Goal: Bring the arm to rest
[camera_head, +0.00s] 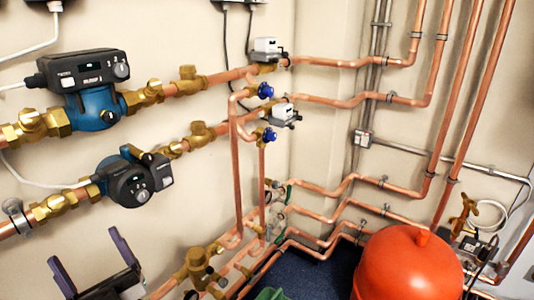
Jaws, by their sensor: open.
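My gripper (84,247) shows at the bottom left of the head view, with its dark body cut off by the lower edge. Its two grey-purple fingers point up and stand wide apart. Nothing is between them, only the cream wall behind. The rest of my arm is out of view. The gripper appears below the lower black pump (135,178) and left of a brass valve (197,265). I cannot tell how far it is from the wall or the pipes.
Copper pipes (340,100) run along the wall and corner. A blue-bodied pump (90,95) sits upper left. A red-orange tank (410,265) stands lower right. A brass valve handle (466,208) is at far right. Dark blue floor (318,270) shows between pipes and tank.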

